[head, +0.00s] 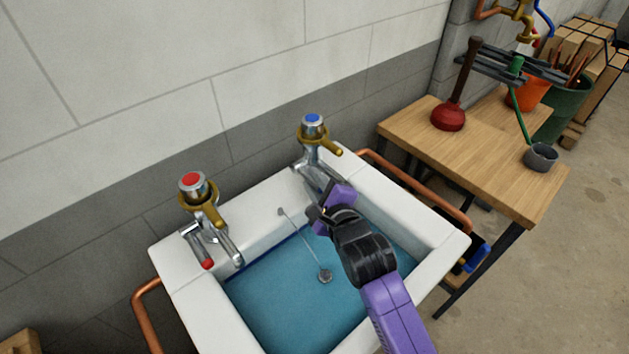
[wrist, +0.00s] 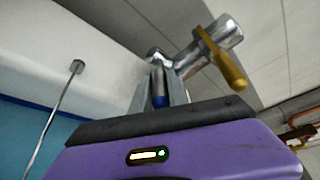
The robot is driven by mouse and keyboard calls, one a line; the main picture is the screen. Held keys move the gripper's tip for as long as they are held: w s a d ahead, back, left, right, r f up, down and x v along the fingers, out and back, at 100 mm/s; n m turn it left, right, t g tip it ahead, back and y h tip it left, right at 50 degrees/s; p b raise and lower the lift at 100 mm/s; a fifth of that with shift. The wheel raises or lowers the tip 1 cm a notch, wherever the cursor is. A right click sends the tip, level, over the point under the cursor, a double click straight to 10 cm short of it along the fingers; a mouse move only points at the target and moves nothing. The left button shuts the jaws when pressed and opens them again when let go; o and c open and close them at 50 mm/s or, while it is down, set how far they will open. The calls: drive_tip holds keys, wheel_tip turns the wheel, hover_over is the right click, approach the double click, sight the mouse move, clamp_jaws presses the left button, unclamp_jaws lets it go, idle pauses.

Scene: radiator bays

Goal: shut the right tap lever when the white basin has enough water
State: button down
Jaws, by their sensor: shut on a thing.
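The white basin (head: 180,285) holds blue water (head: 290,300). A dark blue line (head: 268,253) runs along its inner wall, close to the water surface; it also shows in the wrist view (wrist: 35,105). The right tap (head: 315,145) has a blue cap and a brass handle, which also shows in the wrist view (wrist: 220,62). Its blue-tipped lever (wrist: 158,88) stands between my fingers. My gripper (head: 318,212) is shut on this lever, at the basin's back right. My gripper hides the lever and any stream from the spout in the head view.
The left tap (head: 203,205) has a red cap and a red-tipped lever hanging down. A chain ends at a plug (head: 325,276) in the basin. Copper pipes flank the basin.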

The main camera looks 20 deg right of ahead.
idle(0.4)
drive_tip(key=r+g+p, duration=0.1)
drive_tip(key=p, duration=0.2)
drive_tip(key=shift+r+p, duration=0.2)
drive_tip(key=shift+p, duration=0.2)
drive_tip(key=g+p, duration=0.1)
drive_tip(key=p, duration=0.3)
drive_tip(key=shift+w+r+n+g, duration=0.1)
drive_tip(key=shift+r+n+g, duration=0.3)
drive_tip(key=shift+g+p, duration=0.3)
drive_tip(key=shift+p, duration=0.2)
drive_tip(key=shift+f, duration=0.2)
drive_tip(key=c, duration=1.3)
unclamp_jaws()
drive_tip(key=shift+r, duration=0.1)
